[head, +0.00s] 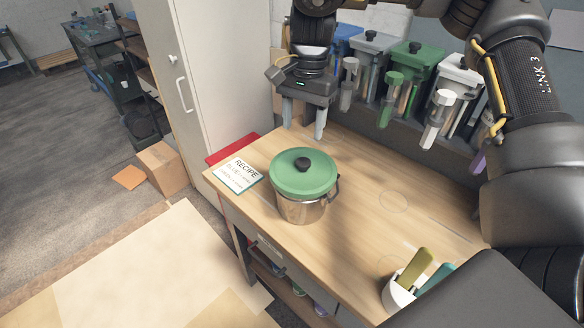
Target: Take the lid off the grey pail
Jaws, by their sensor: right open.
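The grey pail (302,210) stands upright on the wooden worktop, with a wire handle at its right side. A round green lid (290,180) with a dark knob (303,164) sits on top of it. My right gripper (304,131) points down behind the pail, in the upper middle of the head view. Its two fingers are apart with nothing between them. It is clear of the lid and the knob. My left gripper is not in view. The inside of the pail is hidden by the lid.
A recipe card (237,174) lies left of the pail. Several lidded bins with bottle-like tools line the back, including a green bin (414,62). The worktop (365,190) right of the pail is clear.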

